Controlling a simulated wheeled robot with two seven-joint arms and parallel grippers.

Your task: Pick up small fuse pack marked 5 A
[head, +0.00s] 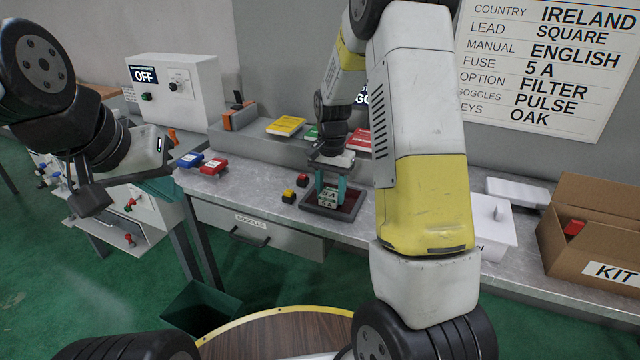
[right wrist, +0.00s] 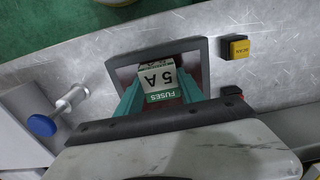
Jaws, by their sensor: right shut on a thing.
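The small fuse pack (head: 327,198) is a pale box with a green band, marked 5 A. In the right wrist view its label (right wrist: 158,80) reads FUSES and 5 A. My right gripper (head: 330,187) points down over the dark-rimmed tray (head: 345,215) and is shut on the pack, with a teal finger on each side. The fingers also show in the right wrist view (right wrist: 161,92). The pack is within the tray's outline; I cannot tell whether it touches the floor. My left gripper (head: 150,188) is at the left, away from the pack; its opening is unclear.
Yellow (head: 289,196) and red (head: 302,180) buttons stand left of the tray. Blue (head: 190,159) and red (head: 213,166) items lie farther left on the bench. A KIT carton (head: 590,225) is at the right. Colored booklets (head: 285,126) rest on the back ledge.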

